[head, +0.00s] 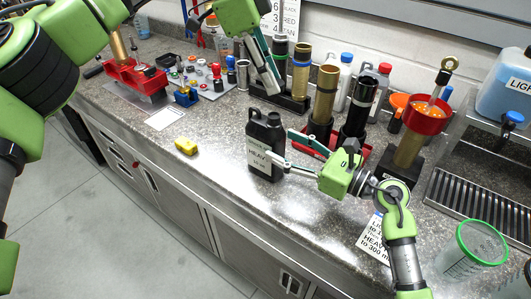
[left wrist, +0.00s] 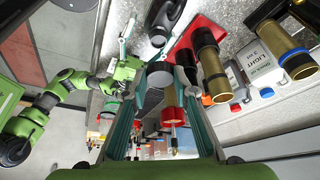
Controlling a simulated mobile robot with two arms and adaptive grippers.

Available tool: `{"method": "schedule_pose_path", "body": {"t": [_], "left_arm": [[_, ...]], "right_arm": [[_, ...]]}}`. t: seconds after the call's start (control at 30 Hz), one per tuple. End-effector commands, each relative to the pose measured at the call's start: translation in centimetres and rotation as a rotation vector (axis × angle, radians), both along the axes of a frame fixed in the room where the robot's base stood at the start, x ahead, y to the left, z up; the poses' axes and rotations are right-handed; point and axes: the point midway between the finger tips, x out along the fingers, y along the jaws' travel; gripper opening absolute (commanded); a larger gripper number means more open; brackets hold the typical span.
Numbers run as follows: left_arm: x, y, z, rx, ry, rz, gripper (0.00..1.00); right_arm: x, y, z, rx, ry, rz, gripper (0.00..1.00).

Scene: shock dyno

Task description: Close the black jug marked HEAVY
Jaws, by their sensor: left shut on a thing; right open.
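The black jug (head: 262,158) stands upright near the front edge of the counter, with a white label reading HEAVY. Its top also shows in the left wrist view (left wrist: 172,15), with a small round greyish mouth. My left gripper (head: 272,86) is above and behind the jug in the head view. It is shut on a round grey cap-like piece (left wrist: 159,73), seen between its fingertips in the left wrist view and apart from the jug. My right gripper (head: 289,149) is open, its fingers pointing left at the jug's right side; contact is unclear.
Gold and black cylinders (head: 324,95) stand in a red holder just behind the right gripper. A yellow block (head: 186,146) lies left of the jug. A red-topped gold shock stand (head: 410,150) and a green-rimmed beaker (head: 480,245) are at right. The counter between block and jug is clear.

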Motion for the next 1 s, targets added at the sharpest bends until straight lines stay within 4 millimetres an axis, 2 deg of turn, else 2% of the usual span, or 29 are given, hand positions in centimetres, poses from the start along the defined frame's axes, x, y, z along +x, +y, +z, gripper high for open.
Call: {"method": "schedule_pose_path", "body": {"t": [0.1, 0.3, 0.73, 0.77, 0.97, 1.0], "left_arm": [[0.0, 0.0, 0.0, 0.0, 0.0, 0.0, 0.19], [0.0, 0.0, 0.0, 0.0, 0.0, 0.0, 0.19], [0.0, 0.0, 0.0, 0.0, 0.0, 0.0, 0.19], [0.0, 0.0, 0.0, 0.0, 0.0, 0.0, 0.19], [0.0, 0.0, 0.0, 0.0, 0.0, 0.0, 0.19], [0.0, 0.0, 0.0, 0.0, 0.0, 0.0, 0.19]], "right_arm": [[1.3, 1.8, 0.1, 0.003, -0.001, 0.0, 0.57], [2.7, 3.7, 0.0, 0.002, 0.0, -0.001, 0.57], [3.2, 4.4, 0.0, -0.001, -0.001, -0.001, 0.57], [3.2, 4.4, 0.0, -0.001, -0.001, -0.001, 0.52], [3.2, 4.4, 0.0, -0.001, -0.001, -0.001, 0.0], [3.2, 4.4, 0.0, 0.0, 0.0, -0.001, 0.0]]}}
